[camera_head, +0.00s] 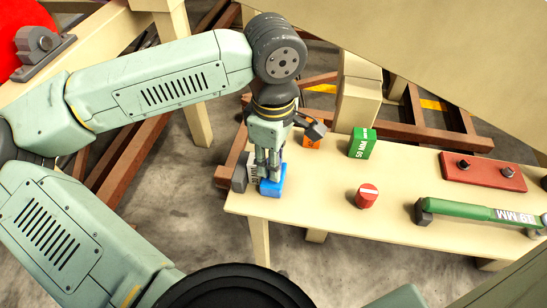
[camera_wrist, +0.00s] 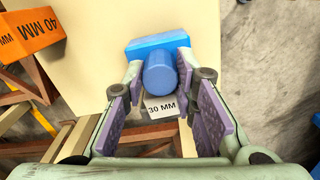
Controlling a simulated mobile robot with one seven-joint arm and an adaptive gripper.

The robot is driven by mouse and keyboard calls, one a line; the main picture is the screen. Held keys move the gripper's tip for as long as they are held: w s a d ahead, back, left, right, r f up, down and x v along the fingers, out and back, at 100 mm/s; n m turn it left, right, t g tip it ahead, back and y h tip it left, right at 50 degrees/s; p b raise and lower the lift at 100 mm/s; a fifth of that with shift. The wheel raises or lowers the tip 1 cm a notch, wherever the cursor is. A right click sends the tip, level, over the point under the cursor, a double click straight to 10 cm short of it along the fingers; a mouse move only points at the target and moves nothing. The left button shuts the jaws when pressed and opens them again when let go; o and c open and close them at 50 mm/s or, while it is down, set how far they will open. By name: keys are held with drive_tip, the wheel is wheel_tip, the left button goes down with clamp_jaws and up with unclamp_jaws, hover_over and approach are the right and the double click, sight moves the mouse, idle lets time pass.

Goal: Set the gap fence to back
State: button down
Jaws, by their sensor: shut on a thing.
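A blue block with a round blue post (camera_wrist: 160,72) sits at the near left end of the cream table; its base also shows in the head view (camera_head: 272,187). My gripper (camera_head: 268,165) points down over it and is shut on the post, with one finger on each side in the wrist view (camera_wrist: 159,85). No lettering names the gap fence; I cannot tell for certain that this blue piece is it. A dark grey block with a white "30 MM" label (camera_wrist: 162,107) is right beside the blue piece, partly hidden by my gripper.
An orange 40 MM block (camera_wrist: 32,35), a green 50 MM block (camera_head: 361,145) and a red round piece with a white bar (camera_head: 367,196) stand on the cream table (camera_head: 310,208). A green 19 MM tool (camera_head: 475,212) and a red plate (camera_head: 483,172) lie at right.

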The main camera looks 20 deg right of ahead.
drive_tip(key=s+d+b, duration=0.2)
drive_tip(key=d, duration=0.1)
drive_tip(key=s+d+b, duration=0.1)
drive_tip(key=d, duration=0.1)
drive_tip(key=shift+s+d+f+b, duration=0.2)
drive_tip(key=shift+s+b, duration=0.1)
drive_tip(key=shift+b, duration=0.1)
drive_tip(key=shift+s+d+r, duration=0.2)
drive_tip(key=shift+d, duration=0.05)
drive_tip(key=c, duration=1.3)
unclamp_jaws()
drive_tip(key=shift+d, duration=0.1)
drive_tip(key=shift+c, duration=0.2)
drive_tip(key=shift+o, duration=0.2)
drive_tip(key=shift+r, duration=0.3)
wheel_tip(320, 180, up, 11)
drive_tip(key=shift+r, duration=0.2)
